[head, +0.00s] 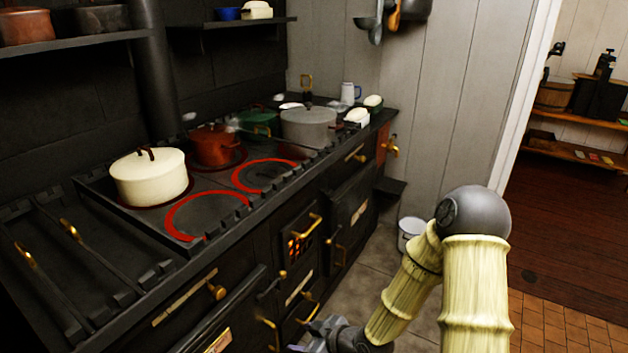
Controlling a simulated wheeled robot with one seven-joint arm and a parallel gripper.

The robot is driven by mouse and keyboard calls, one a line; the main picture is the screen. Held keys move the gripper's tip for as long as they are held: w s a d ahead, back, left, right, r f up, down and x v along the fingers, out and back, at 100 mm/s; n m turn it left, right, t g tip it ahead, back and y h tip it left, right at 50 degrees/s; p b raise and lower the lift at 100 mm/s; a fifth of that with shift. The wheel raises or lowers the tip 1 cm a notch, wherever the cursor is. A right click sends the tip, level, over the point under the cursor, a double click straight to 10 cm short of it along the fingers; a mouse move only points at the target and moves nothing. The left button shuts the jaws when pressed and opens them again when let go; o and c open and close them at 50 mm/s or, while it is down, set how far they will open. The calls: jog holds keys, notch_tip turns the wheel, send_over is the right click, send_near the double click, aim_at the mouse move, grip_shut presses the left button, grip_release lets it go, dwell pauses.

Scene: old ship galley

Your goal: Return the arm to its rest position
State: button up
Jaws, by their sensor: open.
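My gripper (312,344) is at the bottom edge of the head view, left of my bent arm and low in front of the stove. It is open, and part of it is cut off by the frame. I see nothing between its fingers. My arm rises from the gripper to a grey rounded joint at the right, with pale bamboo-like links.
The black stove (98,268) carries a cream pot (150,178), a red pot (214,147), a green pot (258,123) and a grey pot (308,128). Brass handles stick out from its front. A white bucket (410,232) stands on the floor. A doorway opens at the right.

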jog(key=s+d+r+m+g+h, duration=0.1)
jog(key=d+r+m+h, duration=0.15)
jog(key=d, duration=0.35)
jog(key=s+d+r+m+h, duration=0.1)
jog(key=d+r+m+h, duration=0.1)
jog(key=d+h, duration=0.3)
jog(key=s+d+r+m+g+h, duration=0.1)
jog(key=s+d+r+m+g, duration=0.1)
jog(key=s+d+r+m, duration=0.6)
notch_tip(320, 180, up, 22)
jog(key=a+p, duration=0.1)
jog(key=p, duration=2)
jog(key=shift+s+a+r+n+p, duration=0.25)
jog(key=shift+s+n+p, duration=0.1)
jog(key=shift+n+p, duration=0.1)
jog(key=shift+a, duration=0.1)
